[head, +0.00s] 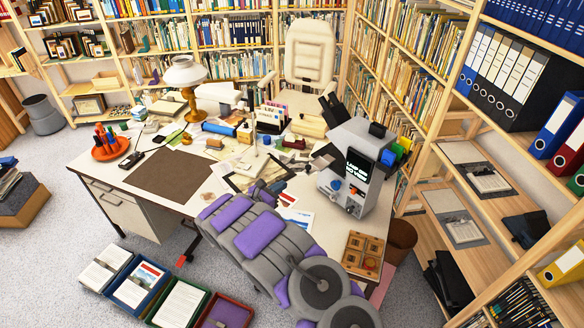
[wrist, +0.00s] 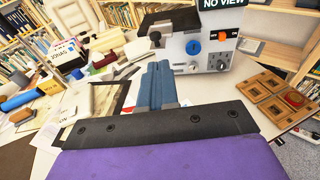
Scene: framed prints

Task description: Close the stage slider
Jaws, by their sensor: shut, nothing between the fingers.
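The grey desktop viewer (head: 349,170) stands on the right part of the white desk. In the wrist view the viewer (wrist: 200,47) shows a blue knob, an orange switch, dials and a screen reading "NO VIEW". A black plate (wrist: 168,20) with a dark knob (wrist: 155,39) sticks out on its left side; it looks like the stage slider, but I cannot tell how far out it is. My gripper (wrist: 160,68) is shut and empty, its blue-grey fingers together in front of the viewer, below the knob. In the head view my gripper (head: 262,188) is partly hidden by my arm.
A wooden compartment tray (head: 363,254) lies at the desk's right corner. Papers, a black frame (head: 245,176), a blue roll (head: 219,129) and a lamp (head: 184,75) crowd the left and back. Shelves (head: 500,150) stand close on the right. The brown mat (head: 169,174) is clear.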

